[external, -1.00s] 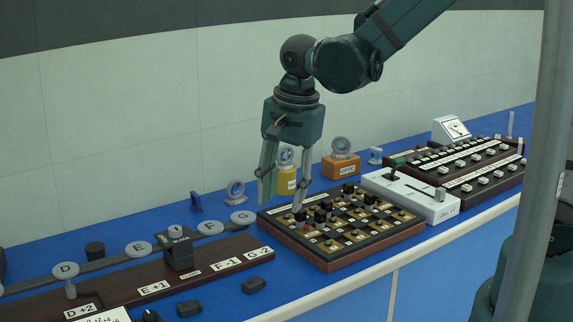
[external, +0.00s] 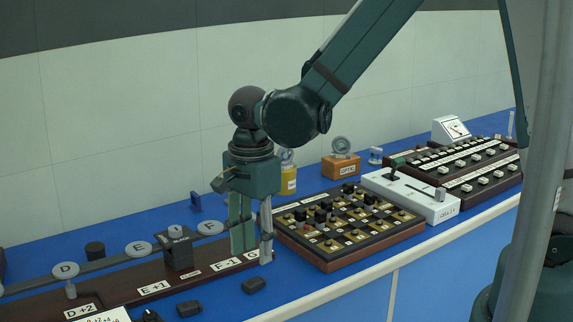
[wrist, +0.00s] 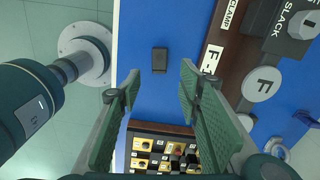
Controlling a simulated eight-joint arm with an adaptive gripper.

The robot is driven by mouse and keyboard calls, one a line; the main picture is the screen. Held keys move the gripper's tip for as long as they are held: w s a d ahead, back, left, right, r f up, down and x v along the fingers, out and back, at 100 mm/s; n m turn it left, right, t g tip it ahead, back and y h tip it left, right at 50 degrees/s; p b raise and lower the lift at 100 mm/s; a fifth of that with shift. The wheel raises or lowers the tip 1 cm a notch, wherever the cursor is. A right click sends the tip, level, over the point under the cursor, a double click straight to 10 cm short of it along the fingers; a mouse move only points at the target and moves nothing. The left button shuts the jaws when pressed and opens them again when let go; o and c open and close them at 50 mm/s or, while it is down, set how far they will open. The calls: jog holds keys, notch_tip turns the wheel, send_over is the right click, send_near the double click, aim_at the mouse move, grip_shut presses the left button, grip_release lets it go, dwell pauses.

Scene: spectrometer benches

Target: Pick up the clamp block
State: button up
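My gripper (external: 252,256) is open and empty, pointing down over the right end of the brown rail board (external: 205,278). In the wrist view its two fingers (wrist: 160,76) are spread wide apart. A small dark block (wrist: 160,60) lies on the blue bench just beyond the gap between the fingertips. It appears to be the dark block (external: 254,285) in front of the board in the external view. A larger dark block marked SLACK (external: 179,252) stands on the board, near the small CLAMP label (wrist: 233,13). I cannot tell for certain which is the clamp block.
More dark blocks (external: 189,308) lie along the bench's front edge. A panel of gold and black squares (external: 350,252) stands to the right, with a white lever box (external: 415,200) beyond it. Round lettered discs (external: 66,270) stand along the rail behind the board.

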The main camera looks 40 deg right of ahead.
aim_at(255, 281)
jog(key=shift+f, duration=0.1)
jog(key=shift+f, duration=1.2)
jog(key=shift+f, duration=0.1)
jog(key=shift+a+f+b, duration=0.15)
jog(key=shift+f+b, duration=0.35)
jog(key=shift+f, duration=2)
jog(key=shift+s, duration=0.1)
jog(key=c, duration=1)
